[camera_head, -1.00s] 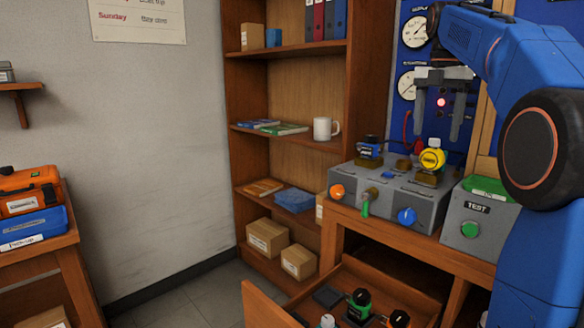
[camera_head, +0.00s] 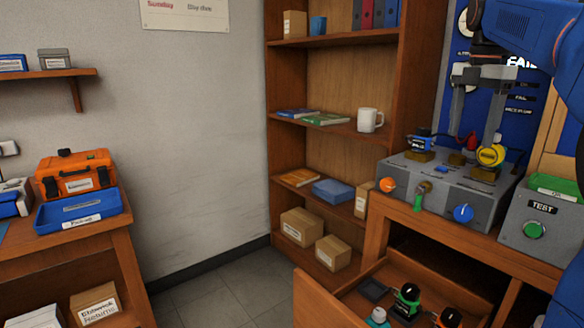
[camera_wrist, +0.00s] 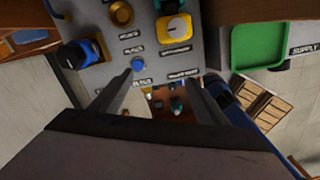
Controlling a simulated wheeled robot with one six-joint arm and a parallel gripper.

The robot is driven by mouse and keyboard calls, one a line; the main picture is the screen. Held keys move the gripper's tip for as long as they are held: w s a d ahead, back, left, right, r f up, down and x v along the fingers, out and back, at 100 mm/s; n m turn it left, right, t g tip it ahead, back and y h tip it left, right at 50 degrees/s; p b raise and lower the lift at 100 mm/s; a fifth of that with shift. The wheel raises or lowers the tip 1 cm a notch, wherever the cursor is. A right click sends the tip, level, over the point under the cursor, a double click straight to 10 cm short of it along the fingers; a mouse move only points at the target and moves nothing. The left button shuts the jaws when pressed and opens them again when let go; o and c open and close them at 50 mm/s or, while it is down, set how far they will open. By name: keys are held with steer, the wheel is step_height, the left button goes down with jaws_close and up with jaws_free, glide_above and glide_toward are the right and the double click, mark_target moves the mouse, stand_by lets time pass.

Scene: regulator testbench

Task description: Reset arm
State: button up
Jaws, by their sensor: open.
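My gripper (camera_head: 478,118) is open and empty, above the grey testbench (camera_head: 408,182) at the right of the head view. Its two fingers point down, apart from each other. In the wrist view my gripper (camera_wrist: 160,98) shows its fingers spread, with nothing between them. The yellow regulator also shows in the wrist view (camera_wrist: 174,28).
A grey TEST box (camera_head: 540,215) with a green button stands right of the bench. An open drawer (camera_head: 325,300) below holds several regulators. A wooden shelf (camera_head: 330,145) stands behind. At left, a table bears an orange case (camera_head: 78,175) and a blue Pick-up tray (camera_head: 82,208). Floor between is clear.

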steer(key=s+a+f+m+t, duration=0.1)
steer(key=s+a+f+m, duration=0.3)
steer(key=s+f+m, duration=0.3)
steer(key=s+a+f+m+t, duration=0.2)
steer(key=s+a+f+m, duration=0.3)
steer(key=s+f, duration=0.6)
steer(key=s+a+f+m+t, duration=0.1)
steer(key=s+a+f+m, duration=0.3)
steer(key=s+f+m, duration=0.5)
step_height(320, 180, down, 7)
steer(key=shift+s+a+r, duration=0.15)
steer(key=shift+s+a, duration=0.05)
steer(key=shift+s, duration=0.25)
